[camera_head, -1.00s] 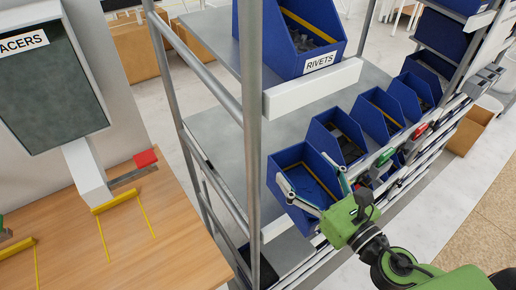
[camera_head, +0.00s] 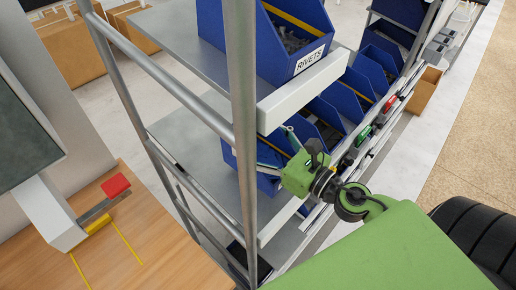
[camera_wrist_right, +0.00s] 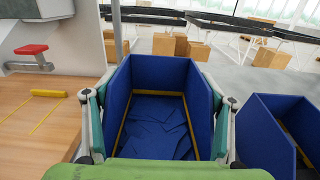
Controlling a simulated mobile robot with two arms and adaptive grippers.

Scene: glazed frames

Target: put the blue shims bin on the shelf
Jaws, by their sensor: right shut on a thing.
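My right gripper (camera_head: 276,152) has its two fingers on opposite side walls of a blue open-topped bin (camera_wrist_right: 152,66), shut on it. In the right wrist view the bin lies between the fingers, holding flat blue pieces, with yellow strips along its inner edges. In the head view the bin (camera_head: 230,158) is mostly hidden behind the shelf post and my gripper. It is at the near end of the middle shelf (camera_head: 190,135); I cannot tell whether it touches the surface. Its label is hidden. My left gripper is not in view.
A blue RIVETS bin (camera_head: 285,45) stands on the upper shelf above. More blue bins (camera_head: 355,95) stand in a row to the right; one (camera_wrist_right: 262,135) is close beside the held bin. A metal post (camera_head: 243,130) is near the gripper. A wooden table (camera_head: 125,235) is at left.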

